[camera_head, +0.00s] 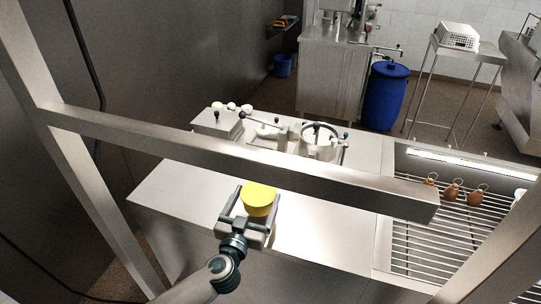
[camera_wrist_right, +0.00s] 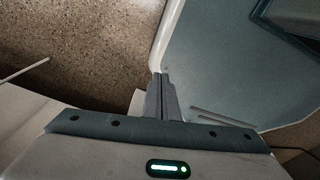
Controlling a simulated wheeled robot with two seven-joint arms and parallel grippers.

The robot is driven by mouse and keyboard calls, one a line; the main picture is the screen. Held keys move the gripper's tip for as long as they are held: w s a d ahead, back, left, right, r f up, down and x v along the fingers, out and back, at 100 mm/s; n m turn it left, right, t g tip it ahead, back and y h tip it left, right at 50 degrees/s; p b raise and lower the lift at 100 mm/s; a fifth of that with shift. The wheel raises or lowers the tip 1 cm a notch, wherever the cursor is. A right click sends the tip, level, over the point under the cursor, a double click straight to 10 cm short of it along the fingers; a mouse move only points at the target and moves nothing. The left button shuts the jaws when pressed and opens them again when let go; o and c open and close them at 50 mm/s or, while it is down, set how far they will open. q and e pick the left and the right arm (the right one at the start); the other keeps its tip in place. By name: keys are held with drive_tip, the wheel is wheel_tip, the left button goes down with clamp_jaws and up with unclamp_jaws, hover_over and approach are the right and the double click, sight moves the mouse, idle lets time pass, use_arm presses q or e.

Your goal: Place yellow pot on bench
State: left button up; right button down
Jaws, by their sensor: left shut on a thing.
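The yellow pot (camera_head: 258,197) shows in the head view between the fingers of my left gripper (camera_head: 253,209), which is shut on it. Pot and gripper are over the front part of the steel bench (camera_head: 310,228). I cannot tell whether the pot's base touches the bench top. The gripper hides the pot's lower part. In the right wrist view my right gripper (camera_wrist_right: 161,97) has its two fingers together with nothing visible between them. The right gripper is not in the head view.
A metal frame bar (camera_head: 250,165) crosses in front of the bench. Mixing equipment (camera_head: 318,141) stands at the bench's back. A wire rack (camera_head: 430,248) with several brown items is at the right. The bench front right of the pot is clear.

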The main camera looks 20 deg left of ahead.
use_arm(q)
drive_tip(key=w+a+r+y+p, duration=0.1)
drive_tip(key=w+a, duration=0.3)
drive_tip(key=a, duration=0.6)
drive_tip(key=w+a+r+n+p, duration=0.1)
drive_tip(key=w+a+r+p, duration=0.2)
drive_tip(key=a, duration=0.8)
drive_tip(key=w+a+r+y+p, duration=0.1)
drive_tip(key=w+a+r+p, duration=0.1)
drive_tip(key=w+a, duration=0.4)
drive_tip(key=a+r, duration=0.1)
drive_tip(key=a, duration=0.3)
drive_tip(key=shift+a+r+n+y+p, duration=0.15)
drive_tip(key=shift+a+n+y+p, duration=0.15)
drive_tip(key=shift+p, duration=0.1)
use_arm(e)
wheel_tip(320, 180, up, 8)
drive_tip(key=s, duration=0.1)
drive_tip(key=shift+s+d+f+g, duration=0.15)
drive_tip(key=shift+s+d+g, duration=0.15)
drive_tip(key=shift+d, duration=0.1)
use_arm(q)
drive_tip(key=shift+d, duration=0.1)
